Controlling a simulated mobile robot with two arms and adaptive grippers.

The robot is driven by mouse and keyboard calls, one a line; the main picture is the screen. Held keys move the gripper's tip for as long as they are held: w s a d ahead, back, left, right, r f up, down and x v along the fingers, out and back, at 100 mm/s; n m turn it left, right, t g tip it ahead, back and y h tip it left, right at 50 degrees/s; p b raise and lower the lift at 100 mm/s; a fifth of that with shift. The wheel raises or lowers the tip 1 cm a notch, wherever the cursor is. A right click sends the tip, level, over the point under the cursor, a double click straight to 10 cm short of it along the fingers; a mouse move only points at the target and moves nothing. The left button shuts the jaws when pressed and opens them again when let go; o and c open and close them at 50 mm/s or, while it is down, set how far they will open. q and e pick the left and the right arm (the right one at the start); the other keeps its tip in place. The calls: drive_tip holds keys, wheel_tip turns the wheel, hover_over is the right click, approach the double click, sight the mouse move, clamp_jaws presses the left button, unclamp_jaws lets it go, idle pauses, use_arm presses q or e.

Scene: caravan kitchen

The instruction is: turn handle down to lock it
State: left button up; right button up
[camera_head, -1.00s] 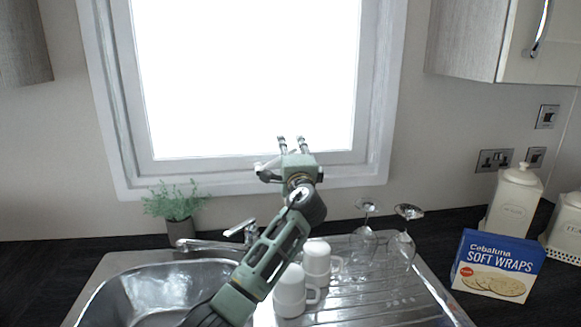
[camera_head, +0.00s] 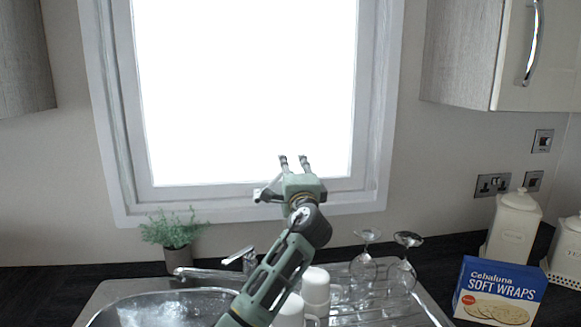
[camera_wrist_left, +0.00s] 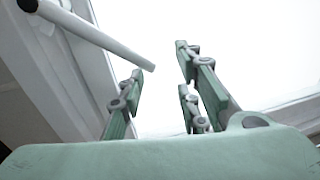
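The white window handle (camera_head: 266,190) sits at the bottom of the window frame in the head view, partly hidden by my left gripper. The handle lever (camera_wrist_left: 95,33) shows in the left wrist view as a pale rod slanting from the upper left, its free end close to the left fingertip. My left gripper (camera_head: 293,159) is open, with its two fingers apart and pointing up in front of the window pane. My right gripper is not in view.
Below are a steel sink (camera_head: 165,310) with a tap (camera_head: 205,273), a potted plant (camera_head: 175,235), white mugs (camera_head: 316,284) and upturned wine glasses (camera_head: 403,272). A soft wraps box (camera_head: 499,292) stands at right. A wall cabinet (camera_head: 500,55) hangs upper right.

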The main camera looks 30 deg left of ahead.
use_arm(q)
drive_tip(key=r+v, duration=0.1)
drive_tip(key=v, duration=0.5)
drive_tip(key=shift+d+f+p, duration=0.45)
drive_tip(key=shift+d, duration=0.15)
idle(0.3)
